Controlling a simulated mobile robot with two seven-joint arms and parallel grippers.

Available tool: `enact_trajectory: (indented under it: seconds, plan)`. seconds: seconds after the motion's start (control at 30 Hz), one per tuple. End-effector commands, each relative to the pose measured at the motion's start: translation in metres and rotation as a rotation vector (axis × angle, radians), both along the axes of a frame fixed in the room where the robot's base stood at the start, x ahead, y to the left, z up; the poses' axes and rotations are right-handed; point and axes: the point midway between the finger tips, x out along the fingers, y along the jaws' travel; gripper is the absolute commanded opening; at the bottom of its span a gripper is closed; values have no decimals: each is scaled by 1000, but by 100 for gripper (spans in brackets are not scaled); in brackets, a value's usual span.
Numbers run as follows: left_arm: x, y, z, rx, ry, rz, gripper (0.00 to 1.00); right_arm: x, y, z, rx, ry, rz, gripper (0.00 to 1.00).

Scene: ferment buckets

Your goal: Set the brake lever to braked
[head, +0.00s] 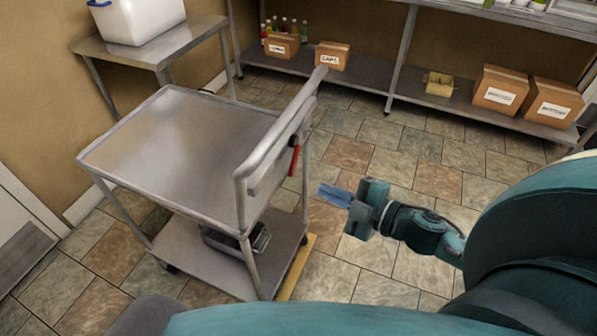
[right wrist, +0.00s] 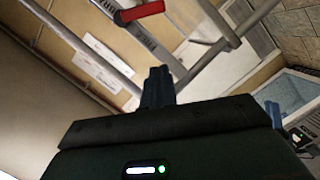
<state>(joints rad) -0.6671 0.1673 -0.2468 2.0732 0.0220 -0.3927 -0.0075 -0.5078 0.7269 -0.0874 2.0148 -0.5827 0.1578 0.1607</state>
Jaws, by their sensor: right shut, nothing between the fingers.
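The brake lever (head: 294,156) is red and hangs at the handle end of a grey metal cart (head: 190,140), just below the push handle. In the right wrist view the red lever (right wrist: 140,12) shows near the top, beyond my fingertips. My right gripper (head: 322,193) is shut and empty, its blue fingers pointing left toward the cart. It is apart from the lever, to the right of it and lower in the head view. The closed fingers also show in the right wrist view (right wrist: 157,75). My left gripper is not in view.
A dark tray (head: 238,240) lies on the cart's lower shelf. A side table with a white bin (head: 140,20) stands behind. A rack with cardboard boxes (head: 500,90) and bottles lines the back wall.

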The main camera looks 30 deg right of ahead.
Motion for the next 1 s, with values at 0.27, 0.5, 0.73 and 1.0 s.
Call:
enact_trajectory:
  seconds: [0.27, 0.5, 0.73, 1.0]
  plan:
    - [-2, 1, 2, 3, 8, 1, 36, 28, 14, -2, 1, -4, -1, 0]
    - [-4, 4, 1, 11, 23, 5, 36, 64, 34, -7, 2, -4, -2, 0]
    - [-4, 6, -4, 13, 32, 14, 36, 93, 39, -23, -1, 2, -6, 0]
    - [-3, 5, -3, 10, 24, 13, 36, 106, 23, -36, 1, 1, -2, 0]
